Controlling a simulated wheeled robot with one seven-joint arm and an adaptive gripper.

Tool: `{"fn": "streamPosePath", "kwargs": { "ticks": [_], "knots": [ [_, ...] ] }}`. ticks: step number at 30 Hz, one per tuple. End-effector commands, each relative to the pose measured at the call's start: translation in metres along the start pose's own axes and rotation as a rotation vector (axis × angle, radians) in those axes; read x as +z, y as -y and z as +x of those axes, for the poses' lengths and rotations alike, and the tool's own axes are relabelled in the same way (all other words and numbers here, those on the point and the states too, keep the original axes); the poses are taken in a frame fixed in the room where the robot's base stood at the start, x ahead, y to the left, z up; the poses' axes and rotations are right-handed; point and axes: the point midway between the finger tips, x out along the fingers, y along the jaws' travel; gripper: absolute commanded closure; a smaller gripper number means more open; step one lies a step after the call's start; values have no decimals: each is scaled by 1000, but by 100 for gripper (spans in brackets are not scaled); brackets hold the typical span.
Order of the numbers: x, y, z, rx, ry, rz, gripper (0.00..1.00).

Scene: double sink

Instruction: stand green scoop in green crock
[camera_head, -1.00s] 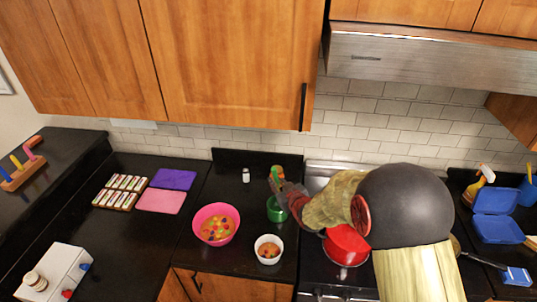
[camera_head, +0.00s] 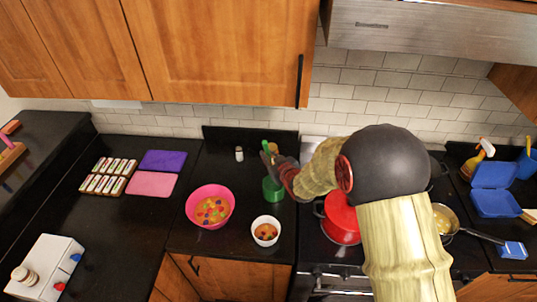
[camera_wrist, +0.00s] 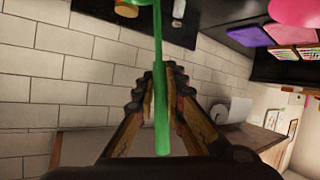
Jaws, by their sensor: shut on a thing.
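The green scoop (camera_head: 266,147) is in my gripper (camera_head: 272,161), above the green crock (camera_head: 272,190) in the head view. In the wrist view, its thin green handle (camera_wrist: 161,120) runs between the two fingers of my gripper (camera_wrist: 161,80) and on past the top edge. The fingers are shut on it.
A small white shaker (camera_head: 239,154) and an orange-brown jar (camera_head: 275,147) stand behind. A red pot (camera_head: 341,218) is on the stove at right, under my arm.

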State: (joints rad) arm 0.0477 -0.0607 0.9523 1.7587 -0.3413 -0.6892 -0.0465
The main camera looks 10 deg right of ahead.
Motion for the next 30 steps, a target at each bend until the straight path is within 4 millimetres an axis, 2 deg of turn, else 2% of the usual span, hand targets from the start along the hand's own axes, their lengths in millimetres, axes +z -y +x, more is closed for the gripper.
{"fn": "streamPosePath", "kwargs": {
  "ticks": [30],
  "knots": [
    [69,15,30,0,1,1,100]
  ]
}}
